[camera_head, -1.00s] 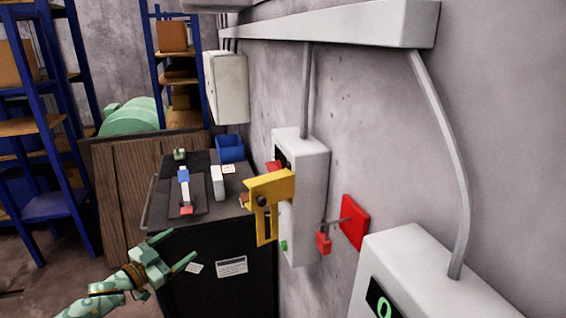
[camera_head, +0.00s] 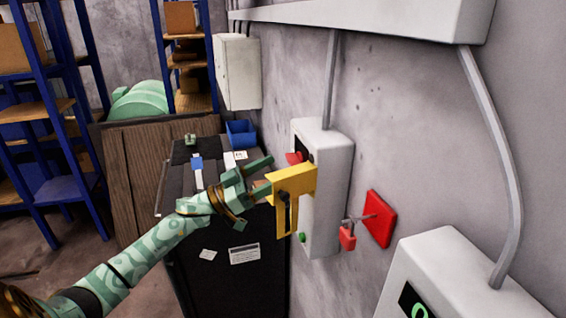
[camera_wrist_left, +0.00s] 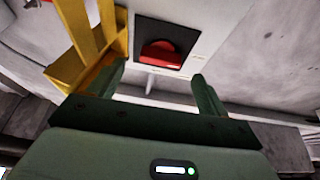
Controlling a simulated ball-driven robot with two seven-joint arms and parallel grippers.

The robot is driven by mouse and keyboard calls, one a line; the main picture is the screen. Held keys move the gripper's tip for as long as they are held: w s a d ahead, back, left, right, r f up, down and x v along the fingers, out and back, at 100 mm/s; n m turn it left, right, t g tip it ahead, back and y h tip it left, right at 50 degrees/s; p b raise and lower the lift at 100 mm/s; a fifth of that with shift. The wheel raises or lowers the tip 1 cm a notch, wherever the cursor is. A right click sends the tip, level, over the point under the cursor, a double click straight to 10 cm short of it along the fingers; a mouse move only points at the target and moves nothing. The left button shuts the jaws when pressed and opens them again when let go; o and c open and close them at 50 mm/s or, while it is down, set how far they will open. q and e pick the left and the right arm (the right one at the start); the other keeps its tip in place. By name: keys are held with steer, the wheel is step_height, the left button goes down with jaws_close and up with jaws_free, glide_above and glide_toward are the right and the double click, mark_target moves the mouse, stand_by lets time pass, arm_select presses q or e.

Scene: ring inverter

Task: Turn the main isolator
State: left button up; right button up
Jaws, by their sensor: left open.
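The main isolator is a red rotary knob (camera_head: 294,158) on a black plate, on the front of a white wall box (camera_head: 328,190). A yellow bracket (camera_head: 295,180) stands out from the box and partly covers its front. My left gripper (camera_head: 254,192) is open and empty in front of the box, beside the yellow bracket. In the left wrist view the red knob (camera_wrist_left: 160,54) lies beyond and between the two open fingers (camera_wrist_left: 159,76), apart from them. The yellow bracket (camera_wrist_left: 90,50) is close to the left finger there. My right gripper is not in view.
A dark bench cabinet (camera_head: 225,285) with a blue bin (camera_head: 241,133) stands behind my left arm. A red padlock (camera_head: 347,240) hangs by a red wall plate (camera_head: 380,218). Another white box (camera_head: 450,275) is at lower right. Blue shelves (camera_head: 60,140) stand at left.

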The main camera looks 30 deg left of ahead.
mark_target(294, 161)
arm_select(q)
steer(key=x, duration=0.2)
steer(key=shift+w+d+r, duration=0.15)
steer(key=shift+w+r, duration=0.05)
steer(key=shift+w, duration=0.15)
steer(key=shift+w+d+r, duration=0.15)
steer(key=shift+w+d, duration=0.25)
steer(key=c, duration=1)
